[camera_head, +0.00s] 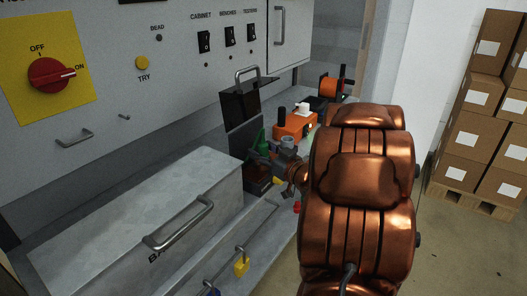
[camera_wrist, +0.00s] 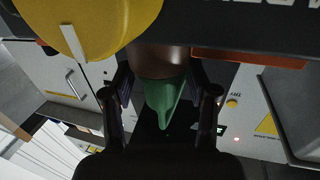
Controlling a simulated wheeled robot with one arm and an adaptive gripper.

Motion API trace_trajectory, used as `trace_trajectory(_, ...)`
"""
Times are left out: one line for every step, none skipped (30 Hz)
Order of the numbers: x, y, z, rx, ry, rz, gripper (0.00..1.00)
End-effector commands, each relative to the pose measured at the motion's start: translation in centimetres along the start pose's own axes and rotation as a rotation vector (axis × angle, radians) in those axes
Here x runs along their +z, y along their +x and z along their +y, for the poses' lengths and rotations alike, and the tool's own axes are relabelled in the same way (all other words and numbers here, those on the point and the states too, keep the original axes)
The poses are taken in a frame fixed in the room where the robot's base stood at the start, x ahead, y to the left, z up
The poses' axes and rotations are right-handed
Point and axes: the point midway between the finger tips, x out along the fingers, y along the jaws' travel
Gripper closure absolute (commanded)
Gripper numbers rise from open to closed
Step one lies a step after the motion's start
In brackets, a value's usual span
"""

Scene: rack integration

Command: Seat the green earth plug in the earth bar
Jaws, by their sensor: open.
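The green earth plug (camera_head: 257,143) stands just past my gripper (camera_head: 268,157) in the head view, above a small dark block (camera_head: 257,185) on the bench. In the wrist view the plug (camera_wrist: 164,100) is a green tapered piece between the two dark fingers of my gripper (camera_wrist: 160,95). The fingers are open, with a gap visible on each side of the plug. A brown rounded part (camera_wrist: 160,60) adjoins the plug's wide end. My arm hides part of the bench, and I cannot make out the earth bar for certain.
A large grey lidded box (camera_head: 130,205) with a handle fills the bench's left front. A black handled case (camera_head: 240,100), an orange box (camera_head: 294,125) and an orange reel (camera_head: 328,87) stand behind. The switch cabinet (camera_head: 150,95) walls the back. A yellow round thing (camera_wrist: 100,22) is close in the wrist view.

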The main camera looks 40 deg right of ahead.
Motion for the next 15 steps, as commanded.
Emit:
trace_trajectory(0.0, 0.0, 0.0, 0.0, 0.0, 0.0, 0.42)
trace_trajectory(0.0, 0.0, 0.0, 0.0, 0.0, 0.0, 0.42)
trace_trajectory(-0.1, 0.0, 0.0, 0.0, -0.001, 0.0, 0.42)
trace_trajectory(-0.2, 0.0, 0.0, 0.0, -0.001, 0.0, 0.42)
trace_trajectory(-0.4, 0.0, 0.0, 0.0, -0.002, 0.001, 0.42)
trace_trajectory(-0.6, 0.0, 0.0, 0.0, -0.003, 0.001, 0.42)
trace_trajectory(-0.9, 0.0, 0.0, 0.0, -0.003, 0.001, 0.42)
trace_trajectory(-1.2, 0.0, 0.0, 0.0, -0.003, 0.002, 0.42)
trace_trajectory(-1.7, 0.0, 0.0, 0.0, -0.004, 0.003, 0.42)
trace_trajectory(-2.1, 0.0, 0.0, 0.0, -0.005, 0.003, 0.42)
trace_trajectory(-2.5, 0.0, 0.0, -0.001, -0.004, 0.004, 0.42)
trace_trajectory(-3.1, 0.0, -0.1, -0.001, -0.004, 0.005, 0.42)
trace_trajectory(-3.6, 0.0, -0.1, -0.002, -0.003, 0.004, 0.42)
trace_trajectory(-4.1, 0.0, 0.0, -0.001, -0.003, 0.004, 0.42)
trace_trajectory(-4.8, 0.0, 0.0, 0.0, -0.003, 0.003, 0.42)
